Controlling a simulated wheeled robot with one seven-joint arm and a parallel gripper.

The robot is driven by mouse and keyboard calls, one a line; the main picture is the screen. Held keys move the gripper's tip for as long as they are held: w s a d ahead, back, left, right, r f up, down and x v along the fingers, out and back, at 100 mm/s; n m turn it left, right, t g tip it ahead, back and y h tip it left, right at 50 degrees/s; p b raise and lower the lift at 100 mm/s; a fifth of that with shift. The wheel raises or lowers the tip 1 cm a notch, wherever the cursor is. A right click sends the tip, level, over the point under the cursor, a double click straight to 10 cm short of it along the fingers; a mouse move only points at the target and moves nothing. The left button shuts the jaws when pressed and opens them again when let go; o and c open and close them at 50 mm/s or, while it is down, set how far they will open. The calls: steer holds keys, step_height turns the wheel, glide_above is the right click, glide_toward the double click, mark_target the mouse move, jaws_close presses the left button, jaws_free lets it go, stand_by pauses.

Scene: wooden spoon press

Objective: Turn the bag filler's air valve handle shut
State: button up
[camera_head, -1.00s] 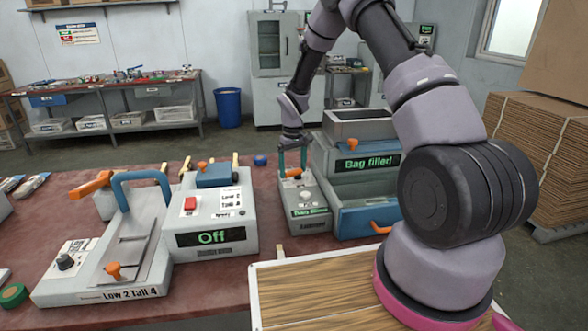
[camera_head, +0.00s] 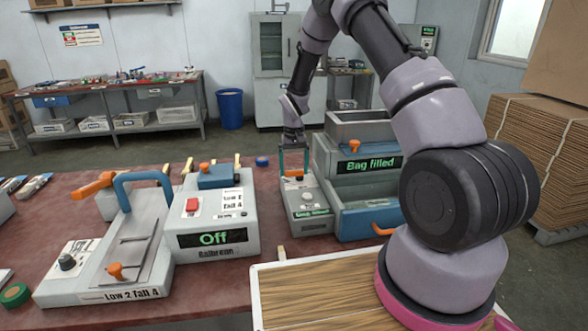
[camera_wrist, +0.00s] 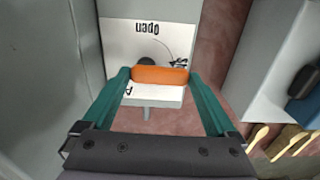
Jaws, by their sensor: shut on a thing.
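The orange air valve handle (camera_wrist: 160,75) lies crosswise between the green fingertips of my gripper (camera_wrist: 160,77) in the wrist view. Both fingers touch its ends, and the gripper is shut on it. A white label with "open" lettering, seen upside down, (camera_wrist: 148,30) lies behind the handle. In the head view my gripper (camera_head: 294,163) points down at the top of the small grey valve box (camera_head: 307,205), left of the bag filler (camera_head: 357,150). The filler's green display reads "Bag filled". The handle is small and partly hidden by the fingers there.
A grey sealing machine (camera_head: 212,225) with an "Off" display stands to the left, beside a press (camera_head: 110,260) with a blue handle. A wood-grained board (camera_head: 325,295) lies in front. Wooden spoons (camera_wrist: 285,145) lie near the box.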

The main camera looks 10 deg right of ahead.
steer(key=o, duration=1)
step_height(320, 180, up, 11)
step_height(320, 180, up, 13)
steer(key=m+t, duration=0.1)
steer(key=t, duration=0.1)
glide_above(294, 171)
steer(key=s+d, duration=0.3)
steer(key=s, duration=0.1)
steer(key=s+d+r+m+t+y, duration=0.1)
steer(key=s+d+r, duration=0.1)
steer(key=s+r, duration=0.65)
steer(key=s+d+r+t, duration=0.1)
steer(key=s+r, duration=0.1)
steer(key=s, duration=0.5)
steer(key=s+r+m+t, duration=0.1)
steer(key=s+r, duration=0.2)
steer(key=s, duration=0.4)
steer(key=s+d+r+m+t+y, duration=0.1)
steer(key=s+r+t, duration=0.1)
steer(key=s, duration=0.5)
steer(key=shift+d+r, duration=0.3)
steer(key=shift+r, duration=0.2)
